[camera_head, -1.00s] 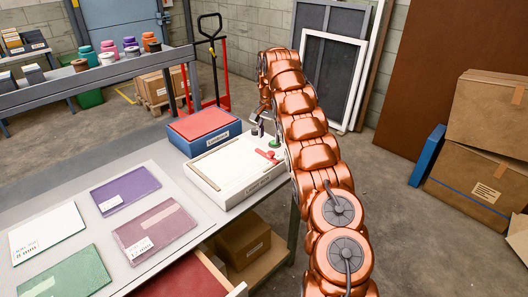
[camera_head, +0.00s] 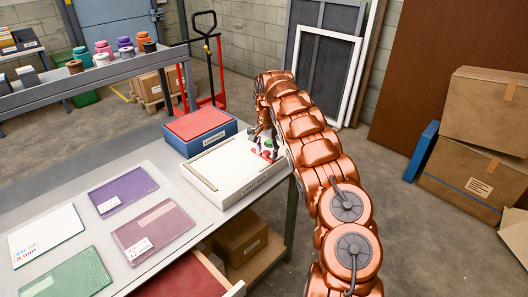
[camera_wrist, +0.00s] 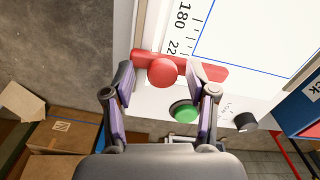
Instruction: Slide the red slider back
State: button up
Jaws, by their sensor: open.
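The red slider is a bar with a round red knob (camera_wrist: 162,72), seen in the wrist view near the end of a white box-like press. It also shows partly in the head view (camera_head: 267,155), with my gripper close to it. My gripper (camera_wrist: 162,78) is open, with one finger on each side of the red knob. I cannot tell whether the fingers touch the knob. The white press (camera_head: 218,180) lies on the table and bears a printed scale in the wrist view.
A green button (camera_wrist: 184,111) and a black knob (camera_wrist: 245,121) sit on the press near my right finger. A blue box with a red top (camera_head: 200,143) stands behind the press. Flat coloured sheets, among them a purple one (camera_head: 124,190), lie on the table to the left.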

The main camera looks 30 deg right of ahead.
jog(key=c, duration=1)
grip_shut()
jog(key=shift+s+d, duration=0.1)
